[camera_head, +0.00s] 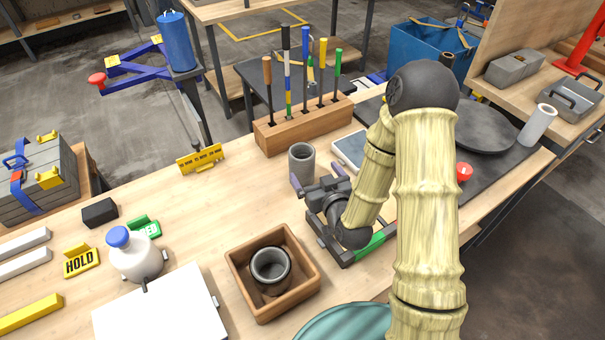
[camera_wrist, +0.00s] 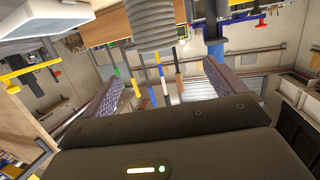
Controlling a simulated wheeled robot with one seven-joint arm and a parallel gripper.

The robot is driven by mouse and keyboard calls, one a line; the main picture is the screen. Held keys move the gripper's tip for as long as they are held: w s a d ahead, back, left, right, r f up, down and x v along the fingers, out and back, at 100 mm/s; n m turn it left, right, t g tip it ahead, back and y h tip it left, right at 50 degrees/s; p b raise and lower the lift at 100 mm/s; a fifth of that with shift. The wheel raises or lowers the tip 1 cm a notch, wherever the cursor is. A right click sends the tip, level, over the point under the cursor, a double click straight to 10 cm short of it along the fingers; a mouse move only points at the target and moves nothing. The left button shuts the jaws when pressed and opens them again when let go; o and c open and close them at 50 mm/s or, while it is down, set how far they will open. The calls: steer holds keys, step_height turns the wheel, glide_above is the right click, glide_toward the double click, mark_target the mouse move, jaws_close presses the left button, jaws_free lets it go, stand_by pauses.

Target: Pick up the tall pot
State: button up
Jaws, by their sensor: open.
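The tall pot (camera_head: 302,163) is a grey, open-topped cylinder standing upright on the wooden table in front of the tool block. In the wrist view, a ribbed grey cylinder (camera_wrist: 152,28), which looks like this pot, shows at the top, lined up between the two fingers. My gripper (camera_head: 316,180) is open and empty, low over the table just on the near side of the pot. Its purple fingers point toward the pot, and the gap between them (camera_wrist: 162,82) is empty. The pot's lower part is partly hidden by my gripper in the head view.
A wooden box (camera_head: 236,270) holding a shorter dark pot (camera_head: 270,268) sits nearer. A wooden tool block (camera_head: 305,124) stands behind the tall pot. A light tablet-like panel (camera_head: 350,148) lies to its right. A white bottle (camera_head: 136,257) stands left; bare table lies left of the pot.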

steer(key=p, duration=0.1)
glide_toward(298, 147)
steer(key=shift+w+a, duration=0.35)
steer(key=shift+w, duration=0.15)
steer(key=shift+w+a+f, duration=0.2)
steer(key=shift+w, duration=0.25)
steer(key=shift+w, duration=0.1)
steer(key=shift+f+p+x, duration=0.2)
steer(key=shift+p+x, duration=0.8)
steer(key=shift+x, duration=1.5)
steer(key=shift+d, duration=0.15)
jaws_close()
steer(key=shift+r, duration=0.1)
